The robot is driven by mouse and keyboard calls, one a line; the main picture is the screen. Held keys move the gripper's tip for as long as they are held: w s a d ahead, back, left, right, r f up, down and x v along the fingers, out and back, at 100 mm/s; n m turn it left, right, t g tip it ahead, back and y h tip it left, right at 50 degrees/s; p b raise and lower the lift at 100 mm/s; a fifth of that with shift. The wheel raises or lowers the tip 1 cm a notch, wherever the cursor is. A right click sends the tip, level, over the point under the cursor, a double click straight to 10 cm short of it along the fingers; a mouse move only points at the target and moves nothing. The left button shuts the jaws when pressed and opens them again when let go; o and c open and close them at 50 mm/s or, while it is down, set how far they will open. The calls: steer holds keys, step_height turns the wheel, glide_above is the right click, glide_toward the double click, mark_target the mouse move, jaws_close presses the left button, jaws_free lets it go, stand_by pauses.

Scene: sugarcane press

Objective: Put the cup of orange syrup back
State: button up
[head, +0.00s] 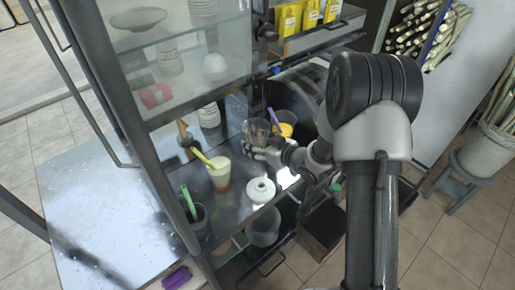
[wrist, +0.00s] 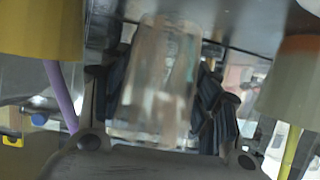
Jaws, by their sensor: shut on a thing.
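My gripper (head: 259,146) is shut on a clear cup (head: 256,128) above the metal counter of the stall. In the wrist view its dark fingers (wrist: 160,108) grip both sides of the clear cup (wrist: 163,70), which looks mostly transparent; I cannot make out orange syrup in it. A cup with orange-yellow contents (head: 286,130) and a purple straw stands just right of the held cup. A pale cup with an orange-red bottom (head: 219,178) and a yellow straw stands to the left, apart from my gripper.
A white round lidded container (head: 261,190) sits in front of my gripper. A dark cup with a green straw (head: 198,217) stands at the near left. Yellow packets (head: 309,14) stand behind.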

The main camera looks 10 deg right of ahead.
steer(key=shift+f, duration=1.1)
steer(key=shift+d+f+b, duration=0.1)
steer(key=shift+f+b, duration=0.15)
steer(key=shift+b, duration=0.1)
steer(key=o, duration=1.1)
steer(key=shift+r, duration=0.1)
